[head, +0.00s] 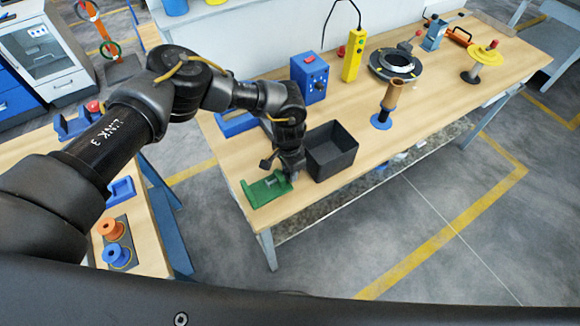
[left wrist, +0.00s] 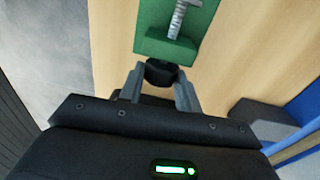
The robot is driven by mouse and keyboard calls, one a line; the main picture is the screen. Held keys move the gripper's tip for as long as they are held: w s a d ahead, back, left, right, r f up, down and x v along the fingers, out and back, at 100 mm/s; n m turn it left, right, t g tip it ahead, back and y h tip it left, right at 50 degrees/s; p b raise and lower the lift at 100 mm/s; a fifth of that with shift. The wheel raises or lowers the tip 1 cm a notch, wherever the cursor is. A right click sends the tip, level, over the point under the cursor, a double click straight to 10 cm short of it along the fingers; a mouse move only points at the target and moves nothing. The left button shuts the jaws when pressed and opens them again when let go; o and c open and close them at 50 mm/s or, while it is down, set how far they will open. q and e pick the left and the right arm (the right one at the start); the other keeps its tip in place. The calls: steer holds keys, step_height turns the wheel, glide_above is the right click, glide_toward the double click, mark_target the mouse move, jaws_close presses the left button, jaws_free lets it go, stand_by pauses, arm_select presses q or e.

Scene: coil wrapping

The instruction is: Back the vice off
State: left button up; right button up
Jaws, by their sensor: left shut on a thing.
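The green vice (head: 266,188) sits near the left front corner of the long wooden table. In the left wrist view the vice (left wrist: 150,43) shows its metal screw (left wrist: 178,20) and a dark round knob (left wrist: 161,72) at its near end. My left gripper (head: 291,172) is at the right end of the vice. In the left wrist view my left gripper (left wrist: 160,78) is shut on the knob, one finger on each side. The far end of the vice is cut off in that view. My right gripper is not in view.
A dark open bin (head: 331,150) stands just right of my left gripper. Behind are a blue control box (head: 309,77), a yellow pendant (head: 354,55) and a dark ring fixture (head: 396,64). A brown tube on a blue base (head: 386,105) stands near the front edge.

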arm_select(q)
steer(key=shift+s+d+t+y+p, duration=0.1)
steer(key=shift+s+t+y+p, duration=0.1)
steer(key=shift+t+y+p, duration=0.5)
steer(key=shift+t, duration=0.4)
steer(key=o, duration=1)
steer(key=shift+w, duration=0.1)
